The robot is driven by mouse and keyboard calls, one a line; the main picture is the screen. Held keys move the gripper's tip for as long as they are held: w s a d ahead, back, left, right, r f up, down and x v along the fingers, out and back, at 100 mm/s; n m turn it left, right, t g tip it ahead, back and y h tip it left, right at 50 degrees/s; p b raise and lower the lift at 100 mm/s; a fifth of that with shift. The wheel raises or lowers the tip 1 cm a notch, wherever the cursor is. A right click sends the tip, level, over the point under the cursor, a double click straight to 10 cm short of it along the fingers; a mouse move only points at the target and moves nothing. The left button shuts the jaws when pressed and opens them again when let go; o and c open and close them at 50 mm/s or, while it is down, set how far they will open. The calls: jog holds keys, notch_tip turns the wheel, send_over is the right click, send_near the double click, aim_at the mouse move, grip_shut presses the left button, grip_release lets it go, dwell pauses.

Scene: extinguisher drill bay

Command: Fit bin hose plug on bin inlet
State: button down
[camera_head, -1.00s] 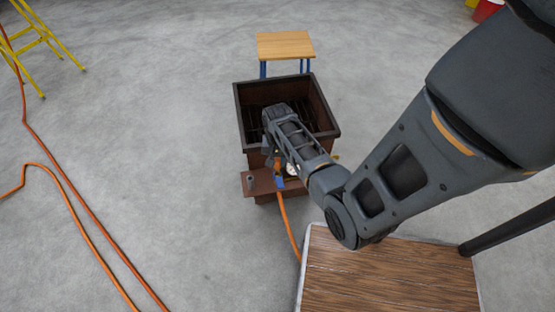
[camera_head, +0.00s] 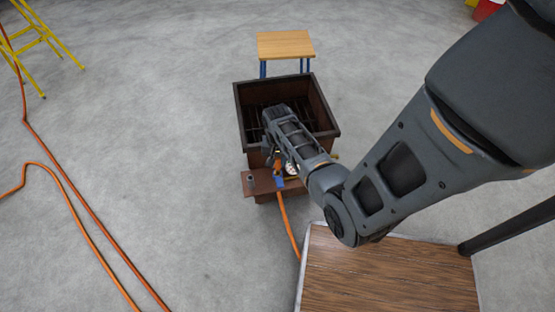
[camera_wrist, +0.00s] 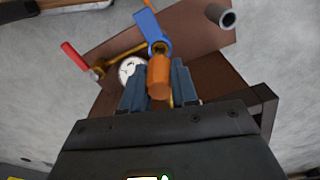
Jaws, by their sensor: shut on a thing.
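The bin hose plug shows as an orange body (camera_wrist: 159,77) with a blue piece (camera_wrist: 152,32) beyond it in the wrist view. My gripper (camera_wrist: 158,84) is shut on the plug, a finger on each side of the orange body. In the head view the blue piece (camera_head: 280,183) is at the bin's front, with the orange hose (camera_head: 288,228) running down from it. A brass pipe (camera_wrist: 124,56) reaches close to the plug. I cannot tell whether it is the bin inlet or whether they touch. My wrist hides part of this in the head view.
The brown bin (camera_head: 322,105) has a front plate (camera_head: 262,186) with a grey tube stub (camera_wrist: 227,18). A white gauge (camera_wrist: 128,69) and red valve handle (camera_wrist: 73,53) sit beside the plug. A small table (camera_head: 285,44) stands behind. A wood-topped surface (camera_head: 385,275) is in front.

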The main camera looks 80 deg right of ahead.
jog(key=shift+f+b, duration=1.3)
jog(key=shift+f, duration=0.7)
dwell(1.5)
jog(key=c, duration=0.8)
grip_release()
jog(key=shift+r, duration=0.15)
